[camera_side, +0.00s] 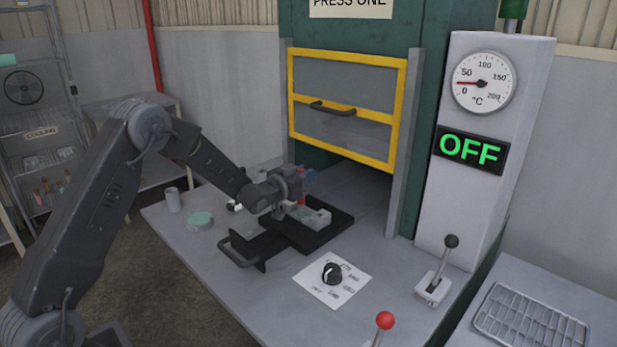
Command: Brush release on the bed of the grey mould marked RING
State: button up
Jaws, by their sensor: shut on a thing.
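My gripper (300,197) is low over a black sliding tray (338,226) in front of the press. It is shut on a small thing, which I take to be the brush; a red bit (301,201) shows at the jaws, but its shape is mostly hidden. Directly below is a light grey mould (317,218) on the tray, partly covered by the gripper. I cannot read any RING mark on it. Whether the bristles touch the mould's bed cannot be told.
The press's yellow-framed guard (347,106) is raised behind. The panel (471,150) reads OFF, its gauge (483,82) near the low end. A knob (333,273) on a white card, a black-knobbed lever (437,278) and a red-knobbed lever (385,321) stand in front. A greenish lump (200,221) and grey cup (173,199) stand left.

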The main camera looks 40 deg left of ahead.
jog(key=shift+w+a, duration=0.2)
jog(key=shift+a, duration=1.05)
jog(key=shift+w+d, duration=1.9)
jog(key=shift+d, duration=0.6)
jog(key=shift+a, duration=2.55)
notch_tip(320, 180, up, 8)
jog(key=shift+d, duration=0.15)
